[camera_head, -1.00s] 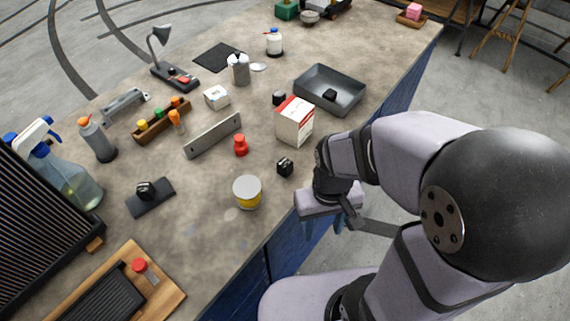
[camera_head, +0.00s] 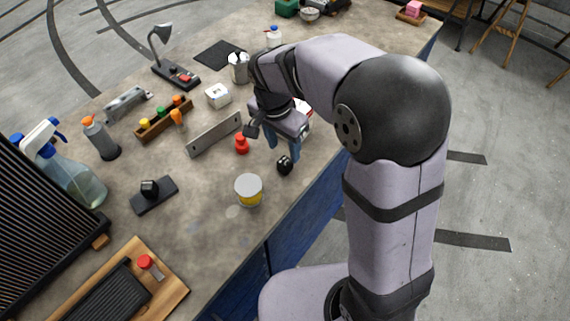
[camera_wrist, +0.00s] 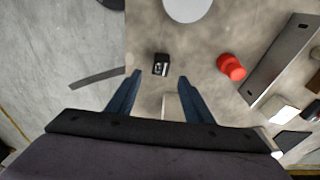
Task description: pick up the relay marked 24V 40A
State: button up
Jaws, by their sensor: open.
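A small black relay cube (camera_head: 284,165) stands on the bench near its front edge; it also shows in the wrist view (camera_wrist: 161,65) with pale marks on one face, too small to read. My gripper (camera_head: 283,148) is open and empty above the bench, close to this cube. In the wrist view the cube lies between and just beyond the two blue fingertips (camera_wrist: 160,76). Another black cube (camera_head: 149,188) sits on a dark pad (camera_head: 155,203) at the left. I cannot tell which one is marked 24V 40A.
A red bottle (camera_head: 241,144) and a grey metal bar (camera_head: 214,136) stand left of the cube. A white-lidded yellow tin (camera_head: 248,190) is in front. A red-and-white box (camera_head: 305,108) is mostly hidden behind my gripper. My arm hides the grey tray area.

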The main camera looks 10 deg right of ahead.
aim_at(285, 161)
jog(key=shift+w+d+f+p, duration=0.15)
jog(key=shift+f+p, duration=0.55)
jog(key=shift+f, duration=1.15)
jog(key=shift+w+d+f+p, duration=0.15)
jog(key=shift+f+p, duration=0.55)
jog(key=shift+f, duration=1.1)
jog(key=shift+a, duration=0.1)
jog(key=c, duration=1.1)
